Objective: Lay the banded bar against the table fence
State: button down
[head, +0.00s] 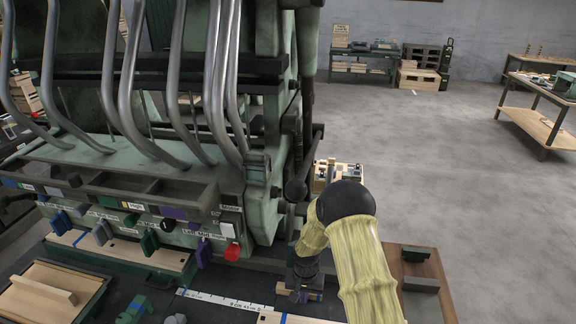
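My gripper (302,287) points down over the dark table at the lower middle, at the end of my yellow-sleeved arm. A small wooden piece with coloured bands (315,296) shows at its fingertips; it may be the banded bar. The fingers are small and partly hidden, so I cannot tell whether they are closed on it. A pale wooden piece with a blue mark (272,317) lies just in front, cut off by the bottom edge and partly hidden by my arm. I cannot make out for sure which edge is the table fence.
A green machine (262,190) with bent metal pipes rises behind the table. A white ruler strip (215,300) lies left of my gripper. A wooden tray (50,290) is at lower left, near green blocks (133,312). Dark green blocks (417,254) sit on a brown surface at right.

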jog(key=shift+w+d+b, duration=0.25)
jog(key=shift+w, duration=0.95)
jog(key=shift+w+d+b, duration=0.2)
jog(key=shift+w+b, duration=0.05)
jog(key=shift+w, duration=0.95)
jog(key=shift+s, duration=0.15)
dwell(0.4)
jog(key=shift+s+a, duration=0.1)
jog(key=shift+s, duration=0.35)
jog(key=shift+w+r+p, duration=0.1)
jog(key=shift+r+p, duration=1.4)
jog(key=shift+r, duration=0.75)
notch_tip(320, 180, up, 2)
jog(key=shift+r+p, duration=0.1)
jog(key=shift+p, duration=0.55)
jog(key=shift+r+p, duration=0.65)
jog(key=shift+r, duration=0.5)
